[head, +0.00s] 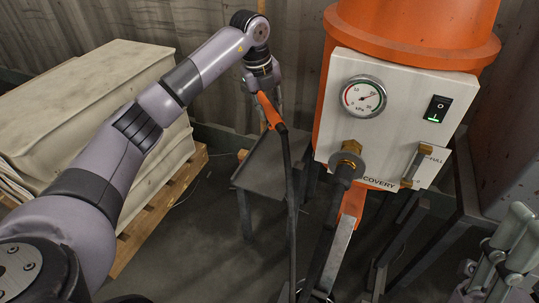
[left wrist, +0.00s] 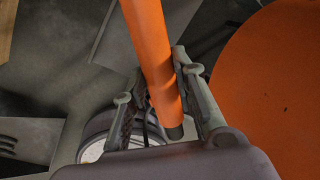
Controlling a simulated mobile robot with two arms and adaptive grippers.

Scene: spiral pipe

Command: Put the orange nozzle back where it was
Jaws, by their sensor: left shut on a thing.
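The orange nozzle (head: 269,112) is held in my left gripper (head: 264,92), left of the orange machine (head: 420,30) and in front of the grey wall. A black hose (head: 288,175) hangs from its lower end. In the left wrist view the nozzle (left wrist: 150,42) is an orange tube running between the two fingers of my left gripper (left wrist: 163,82), which are shut on it. Grey metal fingers of my right gripper (head: 508,245) show at the lower right edge; whether they are open or shut is unclear.
The machine's white panel (head: 397,115) carries a gauge (head: 363,97), a switch (head: 437,108) and a brass fitting (head: 347,160). An orange bracket (head: 352,204) is below it. A dark metal stand (head: 272,170) is behind the hose. White stacked sacks (head: 90,105) sit on a pallet (head: 165,205) at left.

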